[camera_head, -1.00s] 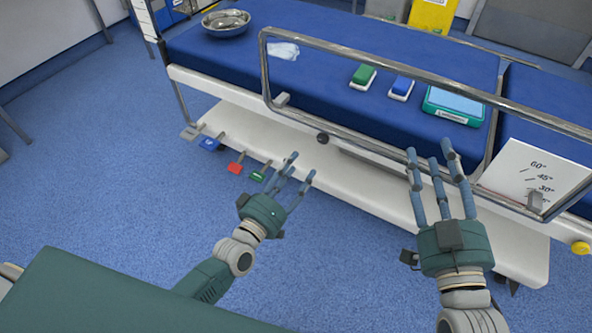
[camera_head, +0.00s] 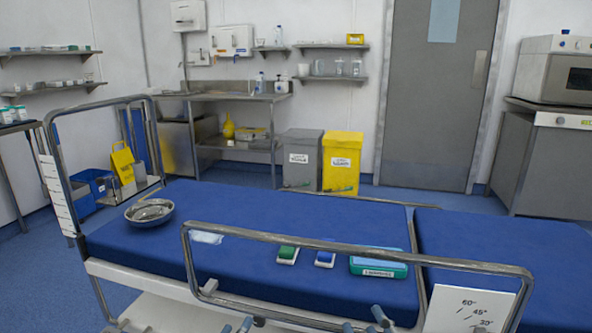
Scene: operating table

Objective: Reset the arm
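My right gripper (camera_head: 364,322) shows only as blue-grey fingertips at the bottom edge, in front of the bed rail. The tips are spread apart with nothing between them. My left gripper (camera_head: 236,326) shows as fingertips at the bottom edge, left of the right one. Its tips are also apart, and I see nothing held. The palms and arms of both are out of the picture.
A metal side rail (camera_head: 300,240) borders the blue operating table (camera_head: 240,205). On it are a steel bowl (camera_head: 149,211), white cloth (camera_head: 206,237), green block (camera_head: 288,254), blue block (camera_head: 325,258) and teal box (camera_head: 379,264). An angle card (camera_head: 465,305) stands at lower right.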

